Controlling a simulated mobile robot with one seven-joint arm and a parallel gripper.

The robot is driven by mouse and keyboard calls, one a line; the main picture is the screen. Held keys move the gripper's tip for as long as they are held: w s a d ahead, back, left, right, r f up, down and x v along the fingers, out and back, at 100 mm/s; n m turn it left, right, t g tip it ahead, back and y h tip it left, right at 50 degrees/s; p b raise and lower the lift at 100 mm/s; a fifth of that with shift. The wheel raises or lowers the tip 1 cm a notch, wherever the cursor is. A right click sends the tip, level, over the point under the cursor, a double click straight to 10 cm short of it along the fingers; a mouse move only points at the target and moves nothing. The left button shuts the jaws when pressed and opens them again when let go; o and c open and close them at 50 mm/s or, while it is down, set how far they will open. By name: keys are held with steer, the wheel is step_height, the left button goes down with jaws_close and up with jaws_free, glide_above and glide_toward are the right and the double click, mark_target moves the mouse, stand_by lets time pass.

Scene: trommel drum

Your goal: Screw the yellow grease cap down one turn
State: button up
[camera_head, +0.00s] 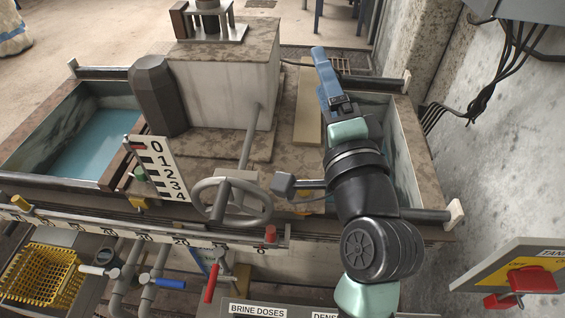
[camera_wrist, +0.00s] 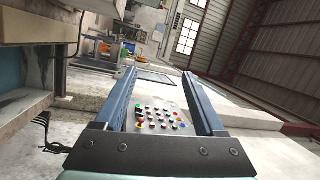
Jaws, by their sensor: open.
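My gripper (camera_head: 322,70) is at the upper middle right in the head view, over the far right part of the tank. Its two blue fingers also show in the wrist view (camera_wrist: 160,76), apart, with nothing between them. No yellow cap shows near the fingers.
A grey handwheel (camera_head: 232,202) and a number scale (camera_head: 157,168) stand at the tank's front. A red-handled valve (camera_head: 211,282) and a yellow basket (camera_head: 42,272) are below. A concrete wall (camera_head: 520,150) bounds the right. In the wrist view, a button panel (camera_wrist: 160,118) lies beyond the fingers.

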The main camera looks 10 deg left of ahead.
steer(key=s+d+f+m+g+y+b, duration=0.1)
steer(key=s+f+m+b, duration=0.15)
steer(key=f+m, duration=0.95)
steer(key=s+d+f+m+g+y+b, duration=0.15)
steer(key=s+f+m, duration=0.4)
steer(key=f, duration=1.05)
steer(key=shift+m+h, duration=0.35)
steer(key=shift+m, duration=0.4)
steer(key=x, duration=0.4)
steer(key=b+x, duration=0.1)
steer(key=x, duration=0.4)
steer(key=b+x, duration=0.1)
steer(key=x, duration=0.4)
steer(key=shift+w+d+r, duration=0.15)
steer(key=shift+w+d, duration=0.1)
steer(key=shift+w, duration=0.15)
steer(key=shift+c, duration=0.4)
jaws_close()
